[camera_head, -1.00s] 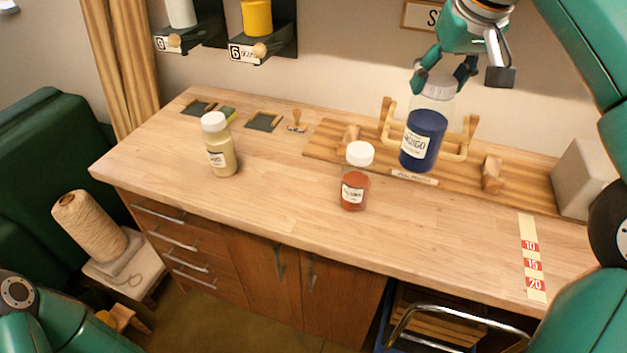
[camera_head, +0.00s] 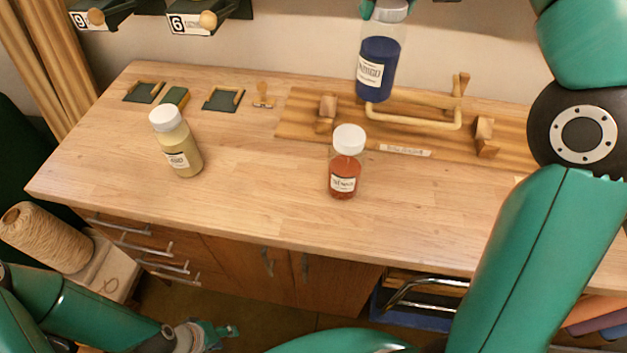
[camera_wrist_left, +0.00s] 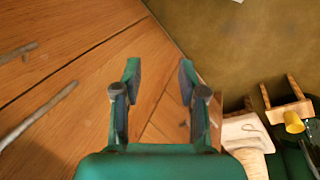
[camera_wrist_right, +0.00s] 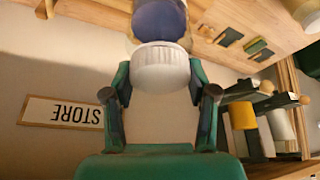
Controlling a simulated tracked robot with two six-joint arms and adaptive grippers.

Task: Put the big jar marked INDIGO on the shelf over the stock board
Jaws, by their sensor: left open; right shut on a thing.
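The big jar marked INDIGO (camera_head: 377,72), dark blue with a white lid, hangs upright above the stock board (camera_head: 300,122) at the back of the table. My right gripper (camera_wrist_right: 160,95) is shut on its white lid; in the head view the top edge cuts this gripper off. In the right wrist view the lid (camera_wrist_right: 161,68) sits between the fingers. I cannot make out the shelf for certain in any view. My left gripper (camera_head: 222,333) is open and empty, low in front of the cabinet; its spread fingers show in the left wrist view (camera_wrist_left: 158,85).
A red jar (camera_head: 345,165) and a pale yellow jar (camera_head: 177,145) stand on the table. Wooden blocks (camera_head: 485,137) and a light wooden frame (camera_head: 415,122) are on the board. The table's front middle is clear.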

